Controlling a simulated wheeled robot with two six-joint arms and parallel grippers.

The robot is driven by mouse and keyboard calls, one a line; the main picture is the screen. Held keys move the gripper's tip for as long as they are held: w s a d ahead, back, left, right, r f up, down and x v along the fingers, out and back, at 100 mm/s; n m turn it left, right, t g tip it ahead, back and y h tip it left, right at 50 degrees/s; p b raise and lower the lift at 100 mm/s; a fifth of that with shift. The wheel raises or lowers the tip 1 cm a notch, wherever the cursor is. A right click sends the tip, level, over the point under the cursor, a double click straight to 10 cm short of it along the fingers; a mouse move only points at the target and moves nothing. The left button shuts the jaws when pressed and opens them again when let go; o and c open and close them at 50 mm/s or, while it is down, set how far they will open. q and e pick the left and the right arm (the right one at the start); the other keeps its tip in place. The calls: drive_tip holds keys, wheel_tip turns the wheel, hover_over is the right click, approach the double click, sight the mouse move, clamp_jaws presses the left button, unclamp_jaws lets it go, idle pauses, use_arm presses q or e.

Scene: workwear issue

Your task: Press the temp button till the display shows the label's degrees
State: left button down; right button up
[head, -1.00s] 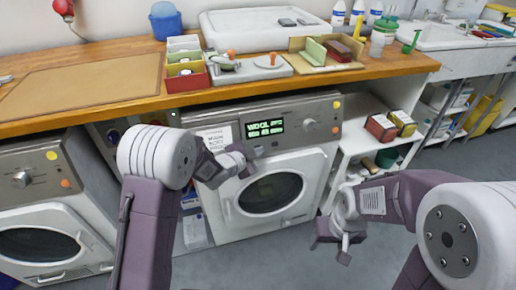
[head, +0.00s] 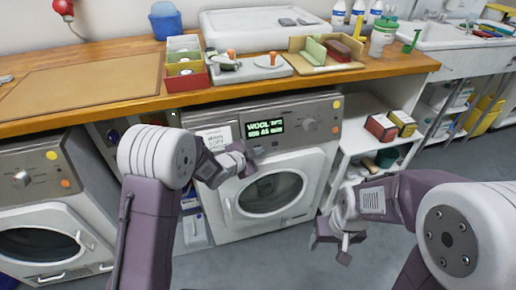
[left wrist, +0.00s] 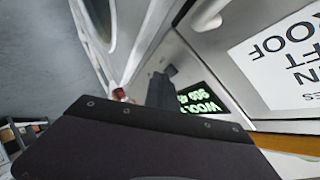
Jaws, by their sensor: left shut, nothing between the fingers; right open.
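The right-hand washing machine (head: 297,145) has a lit display (head: 264,128) with green characters. Its top line reads WOOL; the degrees after it are too small to read surely. A white label (head: 218,140) with black print is on the panel left of the display. It also shows upside down in the left wrist view (left wrist: 285,55), partly cut off, with no degrees legible. My left gripper (head: 248,158) is shut and empty, its tip close to the panel just below-left of the display. Contact cannot be told, and the temp button is not distinguishable. My right gripper (head: 345,245) is open and empty, low before the shelves.
A round knob (head: 310,124) sits right of the display. A second washing machine (head: 40,190) stands at the left. A wooden worktop (head: 140,100) with trays and boxes runs above. White shelves (head: 360,140) with boxes stand at the right. Grey floor is clear in front.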

use_arm(q)
drive_tip(key=shift+s+d+r, duration=0.15)
drive_tip(key=shift+s+r, duration=0.05)
drive_tip(key=shift+s, duration=0.25)
drive_tip(key=s, duration=0.1)
drive_tip(key=s+d+r, duration=0.1)
drive_tip(key=s, duration=0.2)
drive_tip(key=shift+s+d+r+b, duration=0.2)
drive_tip(key=shift+s+r+b, duration=0.1)
drive_tip(key=shift+b, duration=0.1)
idle(1.2)
